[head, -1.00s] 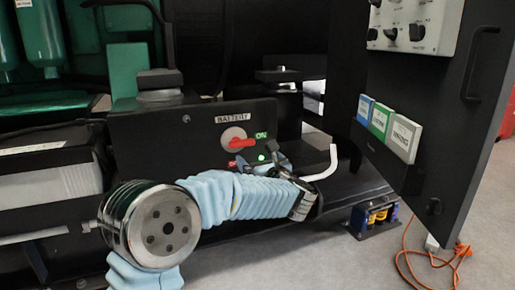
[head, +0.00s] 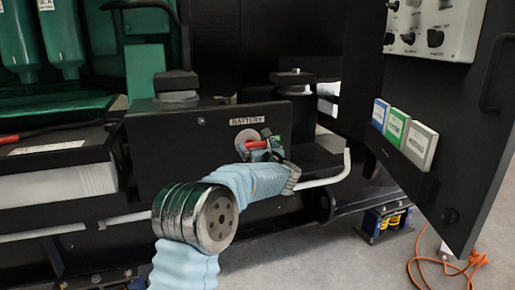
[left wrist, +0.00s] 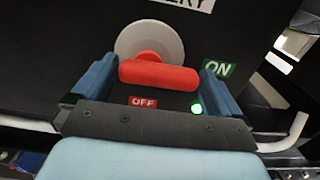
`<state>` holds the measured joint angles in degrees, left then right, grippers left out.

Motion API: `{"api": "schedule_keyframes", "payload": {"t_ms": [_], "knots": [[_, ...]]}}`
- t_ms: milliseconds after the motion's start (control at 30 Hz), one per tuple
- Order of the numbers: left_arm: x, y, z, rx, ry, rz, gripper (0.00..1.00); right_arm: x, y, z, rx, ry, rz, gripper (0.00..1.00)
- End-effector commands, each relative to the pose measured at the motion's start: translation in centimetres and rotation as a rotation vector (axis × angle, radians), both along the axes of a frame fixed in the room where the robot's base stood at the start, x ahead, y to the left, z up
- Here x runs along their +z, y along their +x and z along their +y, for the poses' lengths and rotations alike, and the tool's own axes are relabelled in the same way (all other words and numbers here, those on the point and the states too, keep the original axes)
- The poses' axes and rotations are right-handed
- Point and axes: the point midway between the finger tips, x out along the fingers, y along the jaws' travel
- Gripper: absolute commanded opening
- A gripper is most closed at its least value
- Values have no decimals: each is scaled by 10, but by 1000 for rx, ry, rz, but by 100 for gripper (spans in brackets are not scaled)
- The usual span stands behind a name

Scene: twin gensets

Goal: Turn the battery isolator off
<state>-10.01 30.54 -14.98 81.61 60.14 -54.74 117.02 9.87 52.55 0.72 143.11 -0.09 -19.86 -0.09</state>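The battery isolator's red handle (left wrist: 158,76) lies nearly level in front of a round grey disc (left wrist: 168,40) in the left wrist view. Its right end points toward the green ON label (left wrist: 217,68). The red OFF label (left wrist: 143,102) is below it. My left gripper (left wrist: 157,70) is open, with one blue finger beyond each end of the handle and small gaps visible. In the head view my left gripper (head: 266,152) is at the isolator and partly covers it; a bit of the red handle (head: 257,144) shows. My right gripper is in neither view.
A green lamp (left wrist: 196,109) glows below the ON label. The black BATTERY panel (head: 160,150) carries the isolator. A pale bent pipe (head: 335,175) sticks out to its right. An open black door (head: 455,110) with a control box stands at the right.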

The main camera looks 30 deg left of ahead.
Motion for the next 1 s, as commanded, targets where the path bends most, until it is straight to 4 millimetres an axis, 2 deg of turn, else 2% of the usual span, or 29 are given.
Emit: {"api": "schedule_keyframes", "payload": {"t_ms": [33, 233, 633, 1000], "knots": [[0, 0, 0, 0, 0, 0, 92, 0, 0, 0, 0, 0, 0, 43], [0, 0, 0, 0, 0, 0, 63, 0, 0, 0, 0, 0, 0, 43], [0, 0, 0, -1, 39, 42, 63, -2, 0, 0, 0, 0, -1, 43], [-4, 0, 1, 1, 219, 252, 63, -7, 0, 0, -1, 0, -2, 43]]}}
